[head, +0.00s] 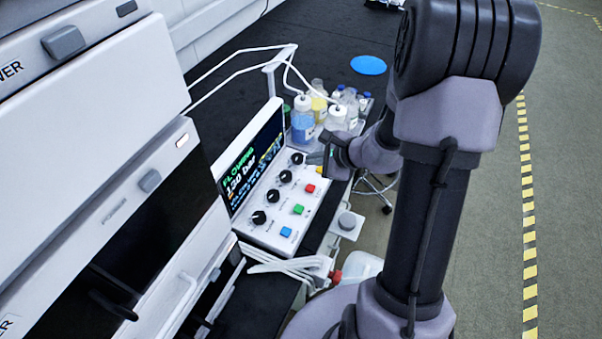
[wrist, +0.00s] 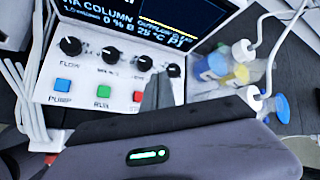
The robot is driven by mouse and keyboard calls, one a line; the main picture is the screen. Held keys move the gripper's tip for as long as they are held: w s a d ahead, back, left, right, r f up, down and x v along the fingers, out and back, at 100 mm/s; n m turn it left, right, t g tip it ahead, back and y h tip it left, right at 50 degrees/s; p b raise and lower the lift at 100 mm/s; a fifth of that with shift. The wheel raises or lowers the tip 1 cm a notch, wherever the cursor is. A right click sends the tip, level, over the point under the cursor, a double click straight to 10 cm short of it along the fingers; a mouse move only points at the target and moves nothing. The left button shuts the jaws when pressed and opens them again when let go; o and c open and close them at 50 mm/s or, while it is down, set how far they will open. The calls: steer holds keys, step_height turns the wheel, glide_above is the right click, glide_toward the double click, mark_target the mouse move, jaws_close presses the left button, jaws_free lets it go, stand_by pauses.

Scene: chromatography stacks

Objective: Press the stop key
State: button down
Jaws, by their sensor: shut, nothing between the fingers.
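The red stop key (head: 310,188) sits on the white control panel (head: 268,212), in a row with a green key (head: 298,209) and a blue key (head: 286,231). In the wrist view the red key (wrist: 137,97) shows just left of my fingers, with the run key (wrist: 103,91) and pump key (wrist: 63,85) further left. My gripper (head: 318,157) is shut and empty, over the panel's far end, near a yellow key (head: 320,170) partly hidden by it. In the wrist view the shut fingers (wrist: 160,88) cover the panel's right part. No contact with the red key shows.
Black knobs (head: 285,176) line the panel below the lit screen (head: 250,163), which reads flowing. Capped bottles (head: 303,122) with white tubing stand beyond the panel. White tubes (head: 285,264) run by its near end. White instrument stacks (head: 90,95) rise at left.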

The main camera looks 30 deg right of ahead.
mark_target(313, 189)
steer(key=f+b, duration=0.3)
steer(key=f, duration=0.1)
steer(key=f+b, duration=0.3)
steer(key=f, duration=0.1)
steer(key=shift+s+d+f, duration=0.1)
steer(key=shift+s, duration=0.1)
steer(key=shift+f+b, duration=0.3)
steer(key=shift+b, duration=0.2)
stand_by(1.7)
steer(key=shift+f+b, duration=0.4)
steer(key=shift+b, duration=0.25)
steer(key=shift+f+b, duration=0.45)
steer(key=shift+b, duration=0.2)
stand_by(0.4)
steer(key=shift+r+p, duration=0.6)
steer(key=shift+r, duration=0.3)
